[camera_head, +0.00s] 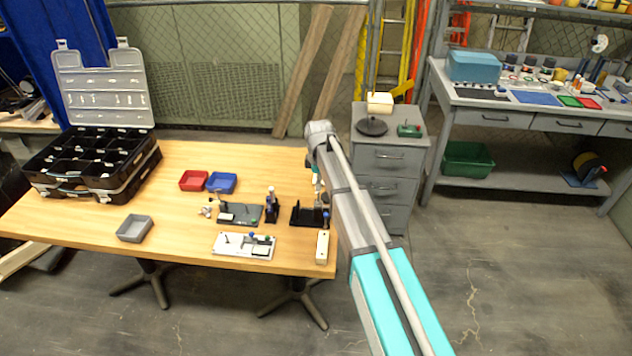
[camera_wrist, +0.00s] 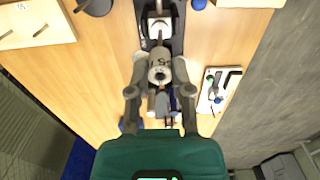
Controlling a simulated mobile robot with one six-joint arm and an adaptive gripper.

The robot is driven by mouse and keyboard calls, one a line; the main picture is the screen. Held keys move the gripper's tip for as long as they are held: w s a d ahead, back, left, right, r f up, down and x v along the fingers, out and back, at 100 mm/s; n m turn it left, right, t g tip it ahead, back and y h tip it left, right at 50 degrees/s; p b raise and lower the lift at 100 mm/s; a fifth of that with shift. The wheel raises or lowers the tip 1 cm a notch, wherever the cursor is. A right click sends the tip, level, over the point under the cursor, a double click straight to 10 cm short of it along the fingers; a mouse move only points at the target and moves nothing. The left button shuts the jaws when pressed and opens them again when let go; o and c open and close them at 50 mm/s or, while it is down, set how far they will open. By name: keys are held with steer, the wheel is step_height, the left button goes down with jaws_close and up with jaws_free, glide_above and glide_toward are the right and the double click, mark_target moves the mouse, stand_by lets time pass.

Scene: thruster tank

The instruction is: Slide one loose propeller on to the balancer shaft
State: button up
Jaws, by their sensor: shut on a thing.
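My gripper (camera_wrist: 160,76) is shut on a grey cylindrical part (camera_wrist: 159,66) with dark marks on it. This part sits in line with a dark fixture with a pale block (camera_wrist: 159,27); I cannot tell whether they touch. In the head view my arm partly hides the fixture (camera_head: 307,216) at the table's right end, and my fingertips are hidden. A small pale part (camera_head: 207,210), possibly a loose propeller, lies left of a dark plate (camera_head: 238,215). I cannot clearly make out the balancer shaft or a propeller in my jaws.
A white plate with knobs (camera_head: 232,252) lies near the table's front edge and shows at right in the wrist view (camera_wrist: 205,104). Red (camera_head: 193,180), blue (camera_head: 222,182) and grey trays (camera_head: 134,229) stand farther left. A black case (camera_head: 88,165) fills the far left. A small dark stand (camera_head: 271,210) is near my arm.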

mark_target(319, 201)
steer(key=shift+f+b, duration=2.75)
stand_by(1.8)
steer(key=o, duration=0.8)
steer(key=shift+o, duration=0.2)
steer(key=shift+r, duration=0.15)
step_height(319, 201, up, 4)
steer(key=p, duration=0.4)
steer(key=shift+s, duration=0.1)
stand_by(0.6)
